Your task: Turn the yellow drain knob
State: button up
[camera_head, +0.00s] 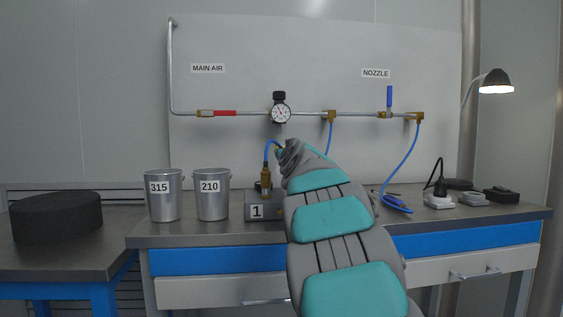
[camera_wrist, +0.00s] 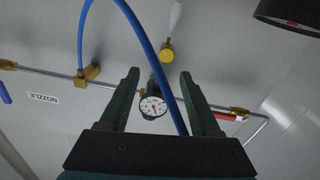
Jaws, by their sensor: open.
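The yellow drain knob (camera_wrist: 167,52) shows in the wrist view, just beyond the fingertips of my gripper (camera_wrist: 159,72). The view is upside down, so the knob lies below the round pressure gauge (camera_wrist: 153,107). My gripper is open and empty, with one dark green finger on each side of the gauge. The knob is apart from both fingers. A blue hose (camera_wrist: 146,45) crosses between the fingers, close to the knob. In the head view the gauge (camera_head: 281,114) shows on the wall pipe, while my arm hides the knob and my gripper.
A blue valve handle (camera_head: 390,96) and red handle (camera_head: 225,113) are on the pipe. Buckets 315 (camera_head: 163,200) and 210 (camera_head: 211,200) and grey box 1 (camera_head: 262,208) stand on the bench. A dark object (camera_wrist: 290,14) fills the wrist view's upper right corner.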

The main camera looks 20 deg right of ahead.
jog(key=w+d+n+p, duration=0.1)
jog(key=w+p, duration=0.5)
jog(key=w, duration=0.2)
jog(key=shift+d+f, duration=0.15)
jog(key=shift+f, duration=0.05)
dwell(0.3)
grip_shut()
dwell(0.4)
